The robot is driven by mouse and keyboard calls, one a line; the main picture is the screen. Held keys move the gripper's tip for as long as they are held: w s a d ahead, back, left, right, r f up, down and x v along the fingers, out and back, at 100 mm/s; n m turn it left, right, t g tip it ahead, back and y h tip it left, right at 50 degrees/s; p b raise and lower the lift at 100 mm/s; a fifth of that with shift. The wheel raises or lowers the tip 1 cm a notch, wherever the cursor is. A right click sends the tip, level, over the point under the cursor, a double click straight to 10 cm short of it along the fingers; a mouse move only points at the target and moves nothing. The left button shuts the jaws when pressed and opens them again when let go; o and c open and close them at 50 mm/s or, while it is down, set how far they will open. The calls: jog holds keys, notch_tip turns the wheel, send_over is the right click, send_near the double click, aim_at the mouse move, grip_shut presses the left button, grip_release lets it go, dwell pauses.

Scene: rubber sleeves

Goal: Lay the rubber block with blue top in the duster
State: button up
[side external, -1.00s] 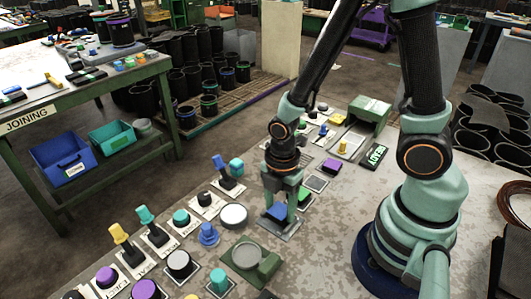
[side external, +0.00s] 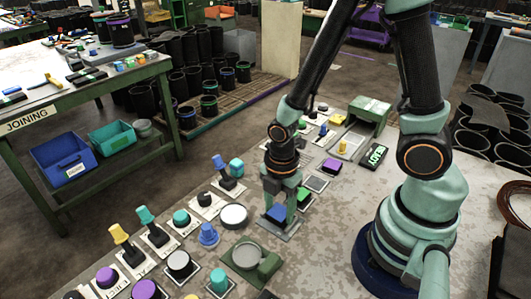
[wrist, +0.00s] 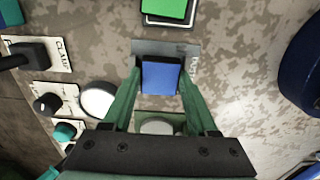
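The rubber block with blue top (side external: 277,212) sits on a grey plate (side external: 285,231) in the side external view. It also shows in the wrist view (wrist: 160,77). My gripper (wrist: 160,72) is down at the block, with one green finger close along each side. Whether both fingers press on it is too fine to tell. No station in view carries a readable duster label. A green fixture with a round grey dish (side external: 247,256) stands near the block, toward the front; part of the dish shows behind my fingers in the wrist view (wrist: 158,127).
A green-topped block (wrist: 166,8) lies beyond the grey plate. A white round disc (side external: 234,215), blue knob (side external: 208,234) and several levers and buttons line the left. A green hooded box (side external: 369,112) and READY sign (side external: 375,156) stand behind. The tabletop toward my base is bare.

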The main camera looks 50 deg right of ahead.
notch_tip(320, 180, up, 13)
notch_tip(320, 180, up, 4)
jog(key=m+t, duration=0.2)
jog(key=m, duration=0.5)
send_over(279, 212)
jog(key=w+d, duration=0.2)
jog(key=d+r+m+t, duration=0.3)
jog(key=r+m, duration=0.3)
jog(key=m, duration=0.5)
jog(key=shift+w+r+t, duration=0.25)
jog(key=shift+t, duration=0.05)
